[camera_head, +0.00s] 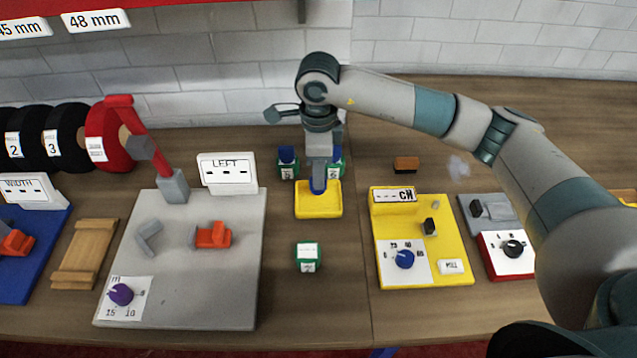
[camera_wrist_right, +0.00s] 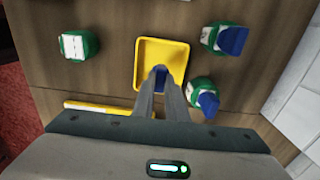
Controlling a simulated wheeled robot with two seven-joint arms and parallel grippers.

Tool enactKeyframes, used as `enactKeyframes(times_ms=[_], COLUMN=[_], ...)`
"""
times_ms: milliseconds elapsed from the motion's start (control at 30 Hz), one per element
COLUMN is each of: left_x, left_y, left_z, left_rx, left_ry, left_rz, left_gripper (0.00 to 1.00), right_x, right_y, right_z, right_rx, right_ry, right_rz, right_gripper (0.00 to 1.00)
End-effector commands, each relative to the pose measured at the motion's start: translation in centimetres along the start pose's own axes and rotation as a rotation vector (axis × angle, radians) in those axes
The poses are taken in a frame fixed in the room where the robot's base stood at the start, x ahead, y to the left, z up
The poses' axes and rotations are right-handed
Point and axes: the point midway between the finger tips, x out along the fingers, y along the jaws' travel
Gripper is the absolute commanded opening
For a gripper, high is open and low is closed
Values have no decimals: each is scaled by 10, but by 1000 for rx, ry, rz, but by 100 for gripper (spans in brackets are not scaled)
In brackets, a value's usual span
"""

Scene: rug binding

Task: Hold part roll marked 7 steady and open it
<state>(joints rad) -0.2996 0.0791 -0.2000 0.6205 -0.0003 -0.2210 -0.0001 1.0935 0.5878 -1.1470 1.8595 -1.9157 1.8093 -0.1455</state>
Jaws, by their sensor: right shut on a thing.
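Several green rolls with white labels stand on the table. One (camera_head: 308,257) sits alone in front of the yellow tray, with no blue piece on it; its label is too small to read surely. Two more rolls, at the left (camera_head: 287,172) and right (camera_head: 336,170) behind the tray, carry blue pieces. My right gripper (camera_head: 318,190) points down over the yellow tray (camera_head: 304,210), shut on a small blue piece (camera_wrist_right: 160,73). Whether that piece touches the tray floor I cannot tell. The lone roll also shows in the wrist view (camera_wrist_right: 78,44). My left gripper is in neither view.
A grey board (camera_head: 200,290) with a red lever stands left, beside a wooden block (camera_head: 85,253). A yellow board (camera_head: 425,270) with a blue knob (camera_head: 404,259) is right. An orange-brown block (camera_head: 405,163) lies behind it. The table around the lone roll is clear.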

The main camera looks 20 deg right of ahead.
Motion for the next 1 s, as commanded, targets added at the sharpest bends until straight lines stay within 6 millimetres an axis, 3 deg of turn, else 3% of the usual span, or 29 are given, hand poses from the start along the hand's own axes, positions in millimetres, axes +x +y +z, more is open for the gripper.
enactKeyframes(times_ms=[167,500,933,967,1000], left_x=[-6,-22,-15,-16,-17], left_y=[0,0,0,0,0], left_z=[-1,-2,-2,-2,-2], left_rx=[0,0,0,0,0], left_ry=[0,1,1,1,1], left_rz=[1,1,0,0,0], left_gripper=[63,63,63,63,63], right_x=[6,38,44,43,42], right_y=[1,0,0,0,0], right_z=[0,0,0,0,0], right_rx=[1,0,0,0,0], right_ry=[1,-1,-1,-1,-1], right_rz=[3,0,-1,0,0], right_gripper=[0,0,0,17,26])
